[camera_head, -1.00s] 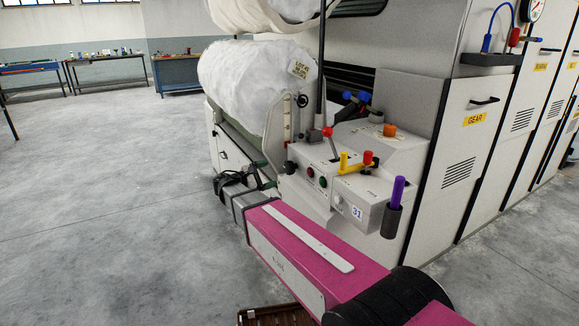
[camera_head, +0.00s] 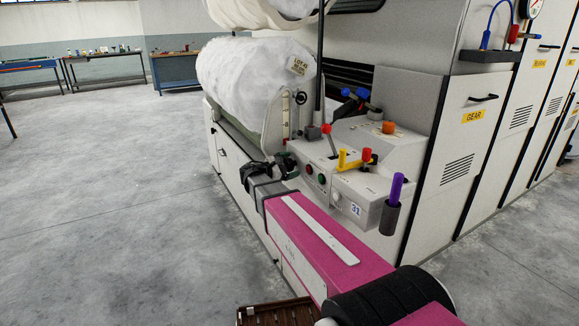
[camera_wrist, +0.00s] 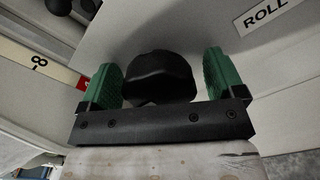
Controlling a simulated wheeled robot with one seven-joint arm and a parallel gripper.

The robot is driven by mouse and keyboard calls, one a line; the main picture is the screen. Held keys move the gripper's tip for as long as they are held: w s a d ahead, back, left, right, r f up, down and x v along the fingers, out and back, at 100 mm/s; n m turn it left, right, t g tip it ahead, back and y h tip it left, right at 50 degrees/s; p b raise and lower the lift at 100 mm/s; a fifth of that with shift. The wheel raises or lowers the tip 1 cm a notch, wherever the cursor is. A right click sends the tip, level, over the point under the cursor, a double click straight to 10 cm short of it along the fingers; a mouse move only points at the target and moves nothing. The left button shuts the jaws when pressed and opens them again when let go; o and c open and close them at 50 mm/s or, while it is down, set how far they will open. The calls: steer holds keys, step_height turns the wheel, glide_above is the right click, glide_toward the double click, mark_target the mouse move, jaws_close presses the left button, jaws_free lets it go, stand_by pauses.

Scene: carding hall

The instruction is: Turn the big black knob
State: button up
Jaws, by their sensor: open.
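The big black knob (camera_wrist: 158,76) shows in the wrist view on a pale panel. It sits between the two green finger pads of my gripper (camera_wrist: 160,82). The pads stand apart, with a visible gap on each side of the knob. In the head view my gripper (camera_head: 284,166) is at the left end of the machine's control panel (camera_head: 330,158). The gripper mostly hides the knob there, and I cannot make it out clearly.
The panel also bears a red-tipped lever (camera_head: 327,130), a yellow handle (camera_head: 350,164), an orange knob (camera_head: 388,127) and a purple handle (camera_head: 397,188) in a dark cup. A white fibre roll (camera_head: 250,80) is behind. Floor on the left is clear.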

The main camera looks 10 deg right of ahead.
steer(key=c, duration=0.9)
steer(key=shift+m, duration=0.3)
steer(key=m, duration=0.3)
steer(key=shift+m, duration=2.1)
steer(key=o, duration=0.9)
